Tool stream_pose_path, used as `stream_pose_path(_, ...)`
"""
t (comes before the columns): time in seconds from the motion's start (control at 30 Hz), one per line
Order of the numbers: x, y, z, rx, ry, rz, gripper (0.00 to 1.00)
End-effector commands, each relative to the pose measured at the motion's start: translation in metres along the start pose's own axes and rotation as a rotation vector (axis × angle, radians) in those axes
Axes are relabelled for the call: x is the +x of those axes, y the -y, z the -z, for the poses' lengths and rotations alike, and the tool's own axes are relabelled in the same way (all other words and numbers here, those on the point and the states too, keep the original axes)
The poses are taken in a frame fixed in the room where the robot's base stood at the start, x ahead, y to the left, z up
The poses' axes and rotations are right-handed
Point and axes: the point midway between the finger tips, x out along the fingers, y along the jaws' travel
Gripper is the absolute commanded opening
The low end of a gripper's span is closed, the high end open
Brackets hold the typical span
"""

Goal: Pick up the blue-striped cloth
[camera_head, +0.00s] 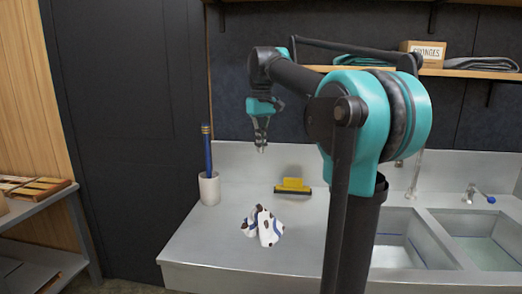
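The blue-striped cloth (263,227) lies crumpled on the steel counter, white with blue and dark markings, near the front left part of the counter. My gripper (261,148) hangs above the counter, pointing down. It is apart from the cloth, and higher in the picture. It looks empty. Its fingertips are small and close together in this view, so I cannot tell whether they are open or shut.
A white cup (209,188) with a blue-handled tool (207,150) stands left of the cloth. A yellow scraper (292,186) sits behind it. Sink basins (404,238) lie to the right. A shelf above holds a sponges box (423,54) and folded grey cloth (483,64).

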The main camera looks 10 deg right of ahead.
Motion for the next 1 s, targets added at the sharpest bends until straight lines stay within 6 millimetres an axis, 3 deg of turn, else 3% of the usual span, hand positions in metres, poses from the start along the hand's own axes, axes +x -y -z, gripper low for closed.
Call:
stream_pose_path(0.07,0.000,0.000,0.000,0.000,0.000,0.000,0.07)
stream_pose_path(0.43,0.000,0.000,0.000,0.000,0.000,0.000,0.52)
stream_pose_path(0.63,0.000,0.000,0.000,0.000,0.000,0.000,0.52)
stream_pose_path(0.77,0.003,0.000,0.000,-0.026,0.000,0.000,0.68)
stream_pose_path(0.87,0.013,0.000,0.002,-0.126,0.000,0.000,0.69)
stream_pose_path(1.0,0.040,-0.001,0.004,-0.398,0.000,0.000,0.69)
